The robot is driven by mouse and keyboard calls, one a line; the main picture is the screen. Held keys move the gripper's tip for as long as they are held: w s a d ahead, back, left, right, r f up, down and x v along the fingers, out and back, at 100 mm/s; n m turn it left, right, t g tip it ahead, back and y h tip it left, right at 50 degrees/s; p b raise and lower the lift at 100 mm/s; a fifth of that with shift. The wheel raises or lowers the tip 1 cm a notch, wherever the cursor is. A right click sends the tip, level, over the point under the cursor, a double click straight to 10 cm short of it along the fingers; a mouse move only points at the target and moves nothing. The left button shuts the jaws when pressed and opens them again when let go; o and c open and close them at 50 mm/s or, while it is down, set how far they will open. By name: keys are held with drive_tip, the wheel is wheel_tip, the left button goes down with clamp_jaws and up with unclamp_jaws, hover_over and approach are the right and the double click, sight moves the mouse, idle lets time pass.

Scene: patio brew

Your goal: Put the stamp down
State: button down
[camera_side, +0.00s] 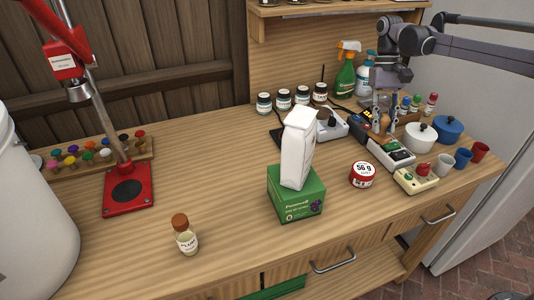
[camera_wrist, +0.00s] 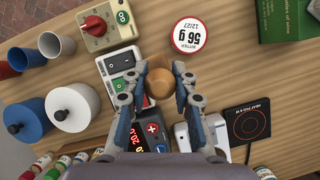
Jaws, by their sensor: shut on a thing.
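My gripper (camera_side: 383,115) is shut on the stamp (camera_side: 384,123), whose brown wooden knob sits between the fingertips. In the wrist view the fingers of my gripper (camera_wrist: 157,86) close on both sides of the stamp's round wooden top (camera_wrist: 158,82). The stamp is over or beside a white box with dark and green parts (camera_side: 391,154); this box also shows in the wrist view (camera_wrist: 118,64). The stamp's underside is hidden, and I cannot tell whether it touches anything.
A red 56 g jar (camera_side: 362,175), a box with a red knob (camera_side: 416,179), a white pot (camera_side: 420,136), a blue pot (camera_side: 448,129) and cups (camera_side: 446,160) crowd around. A white bag (camera_side: 297,150) stands on a green box (camera_side: 296,196). The front left bench (camera_side: 235,205) has free room.

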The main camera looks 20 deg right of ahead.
drive_tip(key=shift+a+n+h, duration=0.3)
drive_tip(key=shift+n+h, duration=0.1)
drive_tip(key=shift+n, duration=0.6)
drive_tip(key=w+a+n+t+h, duration=0.2)
drive_tip(key=w+a+n+h, duration=0.1)
drive_tip(key=a+n, duration=0.65)
drive_tip(key=w+a+n+t+h, duration=0.2)
drive_tip(key=w+a+n, duration=0.1)
drive_tip(key=a+n, duration=0.6)
drive_tip(key=s+a+n+t+y, duration=0.25)
drive_tip(key=a+n+t, duration=0.25)
drive_tip(key=a+n, duration=1.35)
drive_tip(key=shift+w+a+f+m, duration=0.1)
drive_tip(key=shift+a+f+m, duration=0.7)
drive_tip(key=shift+f, duration=0.7)
drive_tip(key=shift+s+a+f+m, duration=0.1)
drive_tip(key=shift+a+f+m, duration=0.7)
drive_tip(key=shift+f, duration=0.75)
drive_tip(key=shift+w+a+f+m, duration=0.1)
drive_tip(key=shift+a+f+m, duration=0.7)
drive_tip(key=shift+f, duration=0.7)
drive_tip(key=shift+f, duration=0.15)
drive_tip(key=c, duration=1.1)
unclamp_jaws()
